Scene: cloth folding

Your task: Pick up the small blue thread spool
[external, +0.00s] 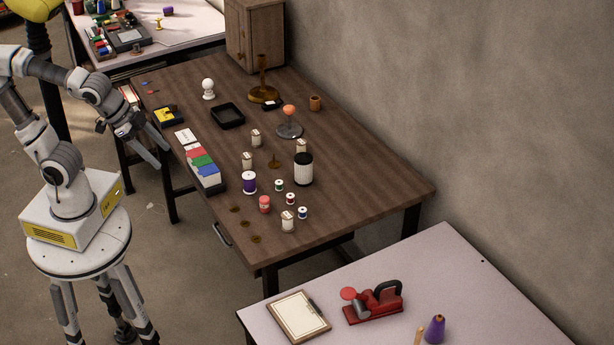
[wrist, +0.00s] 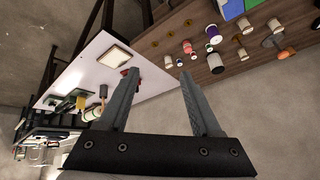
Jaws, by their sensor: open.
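The small blue thread spool (external: 302,212) has white ends and stands upright near the front right part of the brown table, beside a small white jar (external: 288,221). In the wrist view the blue spool (wrist: 180,61) is tiny, just beyond the right fingertip. My gripper (external: 156,151) is by the table's left edge, far from the spool, with its fingers apart and nothing between them. It also shows open in the wrist view (wrist: 158,78).
A red spool (external: 290,199), a green spool (external: 279,185), a pink jar (external: 264,204) and a larger purple spool (external: 249,182) stand close by. A tall black-and-white cylinder (external: 303,169) stands behind. The brown table (external: 370,185) is bare towards its right end.

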